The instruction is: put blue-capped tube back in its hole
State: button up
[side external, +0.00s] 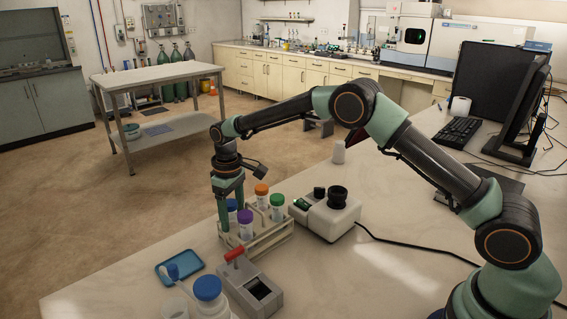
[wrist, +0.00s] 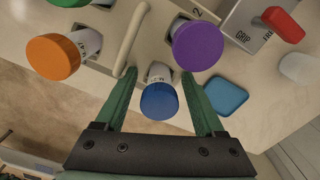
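The blue-capped tube (wrist: 160,102) is upright between my gripper's two fingers (wrist: 159,76) in the wrist view. Clear gaps show on both sides of its cap, so the gripper looks open around it. In the side view its blue cap (side external: 231,204) shows between the fingers of my gripper (side external: 232,216), at the left end of the pale tube rack (side external: 268,241). Its lower end is hidden, so I cannot tell how deep it sits in a hole. The purple-capped tube (side external: 245,217) stands in the rack beside it.
Orange-capped (side external: 262,190) and green-capped (side external: 277,200) tubes stand in the rack. A grey device with a red handle (side external: 236,253), a blue dish (side external: 180,265) and a blue-lidded jar (side external: 208,288) are in front. A white instrument (side external: 325,216) stands right of the rack.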

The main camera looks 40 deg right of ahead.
jog(key=shift+r, duration=0.1)
notch_tip(320, 180, up, 12)
jog(key=shift+r, duration=0.1)
jog(key=s+d+r+m+t, duration=0.25)
jog(key=s+d+r, duration=0.45)
jog(key=s+r, duration=0.45)
jog(key=s+d+f+m+t, duration=0.1)
jog(key=s+f, duration=0.1)
jog(key=s, duration=0.5)
jog(key=s+d+f+m+t, duration=0.1)
jog(key=s+d+f+t, duration=0.1)
jog(key=s, duration=0.5)
jog(key=shift+f, duration=0.55)
jog(key=shift+d, duration=0.1)
